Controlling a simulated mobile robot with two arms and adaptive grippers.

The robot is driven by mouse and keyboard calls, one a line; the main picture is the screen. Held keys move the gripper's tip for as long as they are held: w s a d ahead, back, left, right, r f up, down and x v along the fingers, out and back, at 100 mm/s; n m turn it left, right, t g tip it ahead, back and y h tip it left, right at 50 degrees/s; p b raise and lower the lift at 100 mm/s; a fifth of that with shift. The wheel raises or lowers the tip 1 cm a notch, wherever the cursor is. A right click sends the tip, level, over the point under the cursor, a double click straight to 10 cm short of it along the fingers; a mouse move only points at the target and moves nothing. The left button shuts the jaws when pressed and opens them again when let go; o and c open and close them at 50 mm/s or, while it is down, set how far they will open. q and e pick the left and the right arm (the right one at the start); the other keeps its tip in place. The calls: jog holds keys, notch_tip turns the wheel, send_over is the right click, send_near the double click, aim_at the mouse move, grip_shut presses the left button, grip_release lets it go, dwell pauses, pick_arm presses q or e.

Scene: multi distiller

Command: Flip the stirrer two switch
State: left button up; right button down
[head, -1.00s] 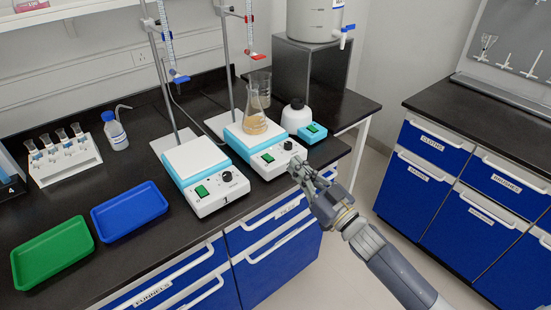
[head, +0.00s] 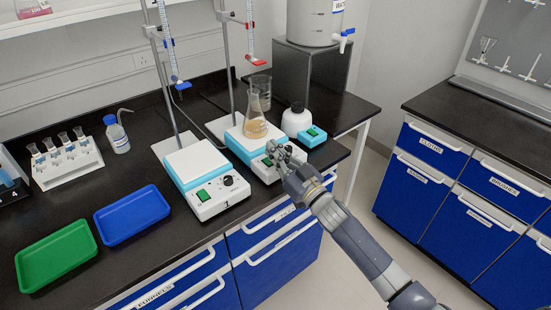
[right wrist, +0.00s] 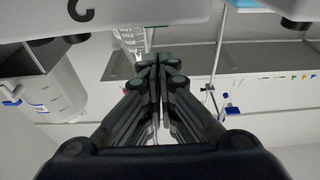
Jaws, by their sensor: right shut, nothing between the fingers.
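Stirrer two (head: 236,144) is the right of two white and light-blue stirrers on the black bench. A conical flask (head: 255,128) with tan liquid stands on it. My right gripper (head: 275,150) is shut and empty, at the front panel of this stirrer, and hides its knob and part of its switch (head: 267,162). I cannot tell whether the fingers touch the switch. In the right wrist view the shut fingers (right wrist: 160,65) point away from the camera. My left gripper is not in view.
Stirrer one (head: 200,160) stands to the left, with a green switch and black knob. Burette stands rise behind both stirrers. A white round bottle (head: 297,118) and a small teal-topped device (head: 312,136) are close on the right. Blue (head: 132,214) and green (head: 56,255) trays lie left.

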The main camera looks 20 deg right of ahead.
aim_at(276, 169)
jog(key=shift+s+d+f, duration=0.1)
jog(key=shift+s+f, duration=0.05)
jog(key=shift+f, duration=0.5)
jog(key=shift+s+f, duration=0.1)
jog(key=shift+f, duration=0.55)
jog(key=f+t+b, duration=0.1)
jog(key=b, duration=0.2)
jog(key=shift+s+f+b, duration=0.1)
jog(key=shift+f+b, duration=0.25)
jog(key=shift+b, duration=0.05)
jog(key=shift+r+p, duration=0.4)
jog(key=shift+p, duration=0.05)
notch_tip(276, 169, up, 4)
jog(key=p, duration=0.3)
jog(key=shift+d+r+p, duration=0.1)
jog(key=shift+r+p, duration=0.1)
jog(key=shift+p, duration=0.2)
pick_arm(q)
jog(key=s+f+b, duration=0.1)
jog(key=b, duration=0.1)
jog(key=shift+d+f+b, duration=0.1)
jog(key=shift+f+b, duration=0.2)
pick_arm(e)
jog(key=f+v, duration=0.1)
jog(key=v, duration=0.9)
jog(key=shift+f, duration=0.3)
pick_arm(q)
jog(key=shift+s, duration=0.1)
